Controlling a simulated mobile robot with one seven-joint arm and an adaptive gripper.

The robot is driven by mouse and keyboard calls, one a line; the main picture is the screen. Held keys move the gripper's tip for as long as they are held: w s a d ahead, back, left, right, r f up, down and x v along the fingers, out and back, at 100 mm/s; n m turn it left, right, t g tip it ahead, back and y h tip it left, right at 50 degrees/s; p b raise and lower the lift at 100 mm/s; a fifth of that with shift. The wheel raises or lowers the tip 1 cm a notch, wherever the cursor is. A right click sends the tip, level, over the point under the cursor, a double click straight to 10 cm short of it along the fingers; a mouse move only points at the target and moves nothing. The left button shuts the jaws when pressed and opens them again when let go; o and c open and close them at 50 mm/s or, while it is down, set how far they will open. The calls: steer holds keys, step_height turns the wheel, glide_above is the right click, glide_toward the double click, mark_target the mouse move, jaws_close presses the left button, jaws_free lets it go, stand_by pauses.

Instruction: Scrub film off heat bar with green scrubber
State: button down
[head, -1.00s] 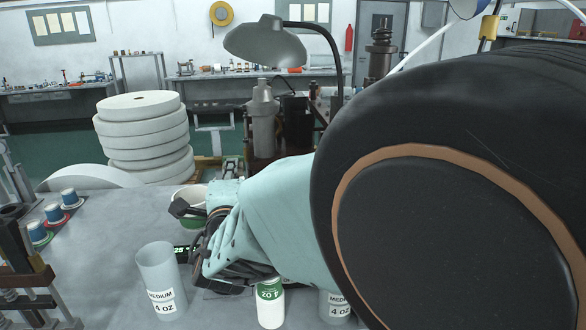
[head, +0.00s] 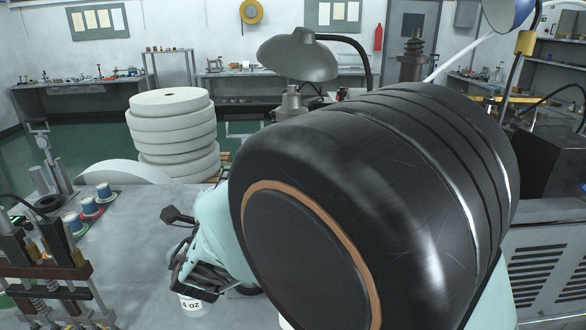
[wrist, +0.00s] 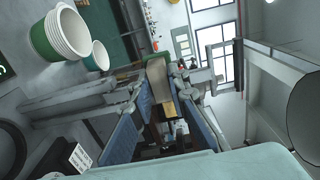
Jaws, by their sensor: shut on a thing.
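In the wrist view my gripper (wrist: 158,105) has its two blue-lined fingers closed on a small beige block with a green edge, which looks like the green scrubber (wrist: 157,68). In the head view my gripper (head: 190,268) is low, left of my large black arm joint, and its fingertips and the scrubber cannot be made out there. I cannot pick out the heat bar or any film on it with certainty; a grey metal machine part (wrist: 75,100) lies left of the fingers in the wrist view.
A cup marked 4 OZ (head: 193,304) stands below my gripper. Stacked white cups (wrist: 62,35) and a smaller cup (wrist: 96,56) show in the wrist view. Blue-topped spools (head: 103,190) and a dark-and-brown fixture (head: 62,270) stand left. The grey tabletop (head: 130,245) between is clear.

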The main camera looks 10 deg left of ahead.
steer(key=shift+a, duration=0.3)
steer(key=shift+w+d+b, duration=0.6)
steer(key=shift+w+d, duration=0.35)
steer(key=shift+d, duration=3.05)
steer(key=shift+s+a+p, duration=0.35)
steer(key=shift+a+p, duration=0.1)
steer(key=shift+a, duration=0.9)
steer(key=shift+s+a+p, duration=0.4)
steer(key=shift+a+p, duration=0.1)
steer(key=shift+a, duration=0.8)
steer(key=shift+s+a+p, duration=0.35)
steer(key=shift+a+p, duration=0.1)
steer(key=shift+a, duration=0.9)
steer(key=shift+w+d+b, duration=0.65)
steer(key=shift+w+d, duration=0.45)
steer(key=shift+d, duration=2.85)
steer(key=shift+s+a+p, duration=0.35)
steer(key=shift+a+p, duration=0.05)
steer(key=shift+a, duration=0.95)
steer(key=shift+s+a+p, duration=0.3)
steer(key=shift+a+p, duration=0.05)
steer(key=shift+a, duration=0.95)
steer(key=shift+s+a+p, duration=0.35)
steer(key=shift+a+p, duration=0.05)
steer(key=shift+a, duration=0.95)
steer(key=w+d+b, duration=0.1)
steer(key=w+d, duration=0.1)
steer(key=d, duration=0.5)
steer(key=shift+d, duration=0.4)
